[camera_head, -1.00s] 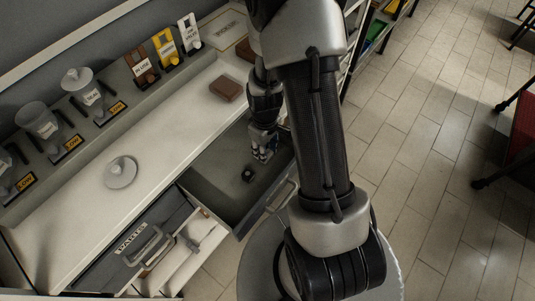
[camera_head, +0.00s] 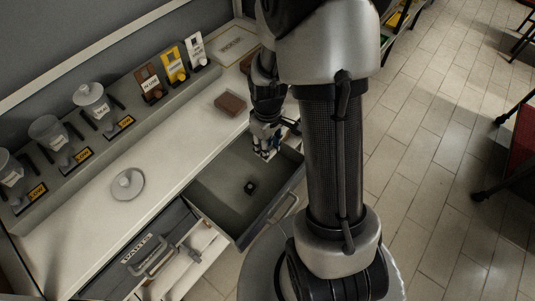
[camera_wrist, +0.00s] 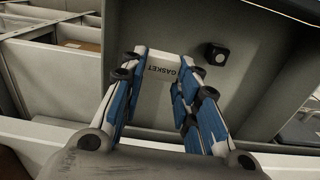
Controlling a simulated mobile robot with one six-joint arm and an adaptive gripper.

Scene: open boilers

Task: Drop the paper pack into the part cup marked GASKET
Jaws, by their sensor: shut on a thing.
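My gripper (camera_head: 266,152) is over the open grey drawer below the counter. In the wrist view its blue-and-white fingers (camera_wrist: 162,68) are shut on a flat white paper pack (camera_wrist: 165,70) printed GASKET. In the head view the pack is hard to make out. The gripper is well to the right of the cups.
The grey drawer (camera_head: 214,193) holds a small black object (camera_head: 250,187). A round lid (camera_head: 127,184) and a brown block (camera_head: 230,103) lie on the white counter. Upright cards on holders (camera_head: 174,65) stand along the shelf.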

